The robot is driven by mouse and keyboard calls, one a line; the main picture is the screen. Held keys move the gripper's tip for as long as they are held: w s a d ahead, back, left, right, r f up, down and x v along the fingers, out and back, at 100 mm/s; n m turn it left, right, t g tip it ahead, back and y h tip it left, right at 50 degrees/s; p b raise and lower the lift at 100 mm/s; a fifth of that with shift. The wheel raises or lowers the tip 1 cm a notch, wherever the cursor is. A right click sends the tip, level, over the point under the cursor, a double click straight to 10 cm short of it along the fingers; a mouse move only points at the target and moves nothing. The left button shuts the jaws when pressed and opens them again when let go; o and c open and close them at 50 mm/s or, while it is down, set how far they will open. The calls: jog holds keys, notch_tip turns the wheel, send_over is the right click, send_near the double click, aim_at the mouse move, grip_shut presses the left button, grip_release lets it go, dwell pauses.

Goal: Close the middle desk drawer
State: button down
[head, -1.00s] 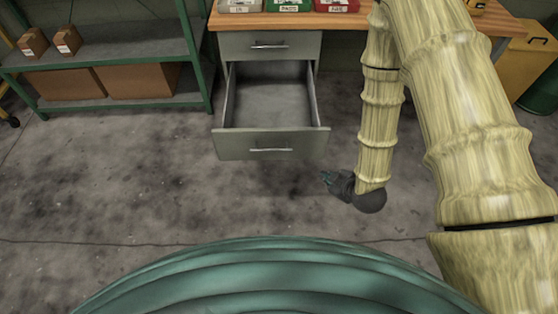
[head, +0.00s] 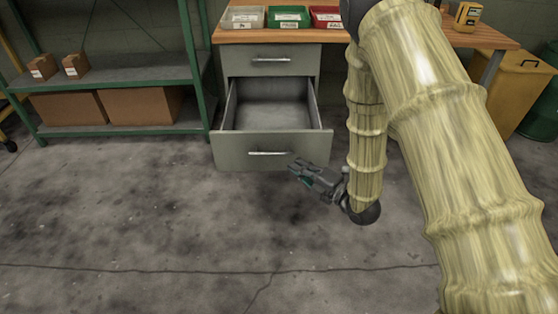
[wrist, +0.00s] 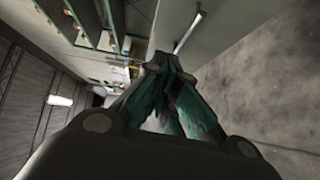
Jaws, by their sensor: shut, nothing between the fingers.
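The desk (head: 378,36) has a wooden top and a grey drawer unit. Its top drawer (head: 300,60) is shut. The drawer below it, the middle drawer (head: 235,158), is pulled far out, and its inside looks empty. A bar handle (head: 268,153) runs across its front. My gripper (head: 296,168) is shut and empty, in front of the open drawer's front near its right end. In the wrist view the shut fingers (wrist: 165,65) point toward the handle (wrist: 188,32) on the grey drawer front (wrist: 222,35). I cannot tell whether they touch it.
A green-framed shelf (head: 130,76) with cardboard boxes (head: 145,105) stands left of the desk. Bins, one green (head: 287,17), sit on the desktop. A yellow container (head: 515,95) stands at the right. The floor in front of the drawer is clear.

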jog(key=b, duration=0.3)
send_near(263, 136)
jog(key=a, duration=0.1)
jog(key=s+a, duration=0.1)
jog(key=shift+s+a+f+n+y, duration=0.1)
jog(key=shift+a+f+n+y, duration=0.2)
jog(key=shift+a+n, duration=0.1)
jog(key=shift+w+a+b, duration=0.15)
jog(key=shift+w+b, duration=0.55)
jog(key=shift+w, duration=1.55)
jog(key=shift+r, duration=0.1)
